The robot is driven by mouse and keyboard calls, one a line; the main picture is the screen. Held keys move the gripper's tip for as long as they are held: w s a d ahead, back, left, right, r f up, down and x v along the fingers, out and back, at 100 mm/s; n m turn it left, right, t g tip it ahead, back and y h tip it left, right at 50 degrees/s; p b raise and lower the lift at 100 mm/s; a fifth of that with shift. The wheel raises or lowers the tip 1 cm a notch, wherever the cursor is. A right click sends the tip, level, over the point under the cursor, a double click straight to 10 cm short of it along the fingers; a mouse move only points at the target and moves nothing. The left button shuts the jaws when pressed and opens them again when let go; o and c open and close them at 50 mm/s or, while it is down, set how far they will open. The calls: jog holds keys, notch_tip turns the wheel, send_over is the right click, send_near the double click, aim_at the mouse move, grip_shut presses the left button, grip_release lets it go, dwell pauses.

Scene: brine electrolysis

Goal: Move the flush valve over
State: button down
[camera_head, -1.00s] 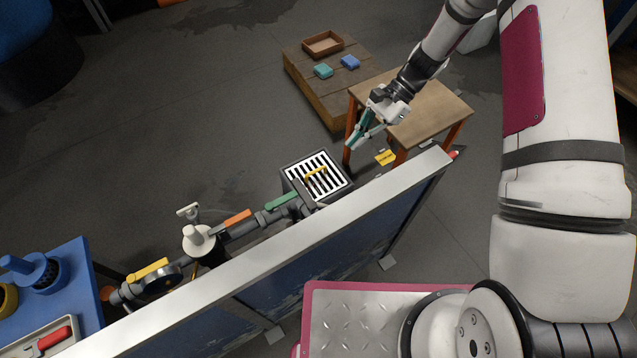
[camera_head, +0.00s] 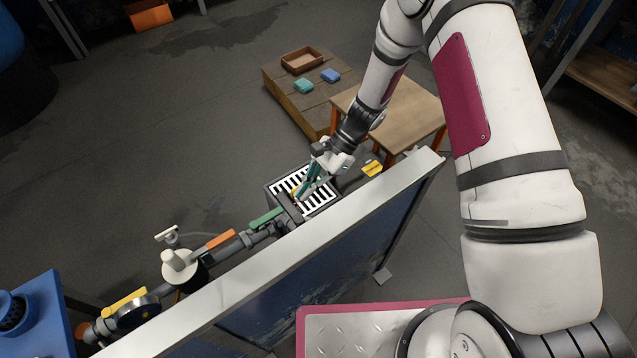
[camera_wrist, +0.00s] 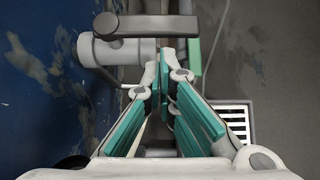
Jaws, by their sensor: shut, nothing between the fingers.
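Valve handles lie along the grey pipe run in the head view: a green handle (camera_head: 266,217), an orange handle (camera_head: 220,240) and a yellow handle (camera_head: 125,302). None is marked, so I cannot tell which is the flush valve. My gripper (camera_head: 300,194) is shut and empty, above the slotted drain box at the pipe's right end. It is up and right of the green handle. In the wrist view my closed fingers (camera_wrist: 167,65) point toward a grey pipe (camera_wrist: 112,52) and a dark bar (camera_wrist: 160,26). A green handle (camera_wrist: 193,55) shows beside the fingertips; contact is unclear.
The drain box grate (camera_head: 325,200) is partly hidden by my gripper. A long panel with a pale top edge (camera_head: 300,248) stands in front of the pipe. A wooden table (camera_head: 405,115) and a low crate (camera_head: 285,90) stand behind. Floor at left is open.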

jog(key=shift+s+a, duration=0.25)
jog(key=shift+a, duration=0.1)
